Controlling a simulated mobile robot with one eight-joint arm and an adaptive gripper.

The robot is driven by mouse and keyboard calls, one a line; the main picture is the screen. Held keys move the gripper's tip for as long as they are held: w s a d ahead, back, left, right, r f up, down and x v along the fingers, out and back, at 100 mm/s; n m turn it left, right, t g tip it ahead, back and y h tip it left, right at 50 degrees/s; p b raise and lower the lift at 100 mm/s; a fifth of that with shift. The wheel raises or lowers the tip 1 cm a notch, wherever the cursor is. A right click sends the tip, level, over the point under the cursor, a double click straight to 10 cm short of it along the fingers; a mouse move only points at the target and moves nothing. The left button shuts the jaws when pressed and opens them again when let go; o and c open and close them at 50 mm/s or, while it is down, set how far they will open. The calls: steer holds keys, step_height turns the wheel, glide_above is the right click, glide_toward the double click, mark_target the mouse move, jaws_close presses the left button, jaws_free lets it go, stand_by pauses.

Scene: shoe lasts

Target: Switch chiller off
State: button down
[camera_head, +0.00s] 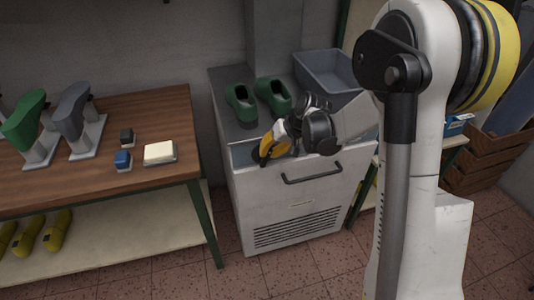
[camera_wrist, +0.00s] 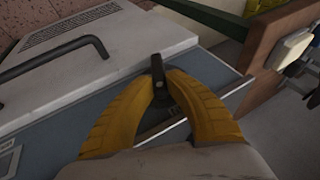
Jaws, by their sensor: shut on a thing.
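The chiller (camera_head: 300,200) is a white cabinet with a dark handle and a vent grille on its front. Its front and handle also show in the wrist view (camera_wrist: 130,50). A blue-grey control strip (camera_wrist: 50,140) runs along its upper front. A small black knob (camera_wrist: 158,66) stands out from this strip. My gripper (camera_head: 266,151) is at the left part of the strip. In the wrist view its yellow fingers (camera_wrist: 160,84) are closed around the knob, which points upward in the picture. The knob's base is partly hidden by the fingers.
Green shoes (camera_head: 240,101) and a grey bin (camera_head: 328,71) stand on the chiller's top. A wooden workbench (camera_head: 90,165) with shoe lasts is close on the left. Wooden crates (camera_head: 487,155) stand at right. Tiled floor in front of the chiller is clear.

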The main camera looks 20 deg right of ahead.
steer(key=y, duration=0.2)
steer(key=shift+d+f+m+y+b, duration=0.3)
steer(key=shift+d+f+m+b, duration=0.05)
steer(key=shift+d+m, duration=0.05)
steer(key=shift+d+f+m+t+y, duration=0.15)
steer(key=shift+f+m+t+y, duration=0.25)
steer(key=shift+y, duration=1.25)
steer(key=shift+d+f+m+t+y, duration=0.1)
steer(key=shift+f+m+t+y, duration=0.35)
steer(key=shift+y, duration=1.15)
steer(key=shift+d+f+m+t+y, duration=0.2)
steer(key=shift+m+y, duration=0.35)
steer(key=shift+y, duration=1.1)
steer(key=shift+a+r, duration=0.1)
steer(key=c, duration=1.4)
jaws_free()
steer(key=shift+o, duration=0.2)
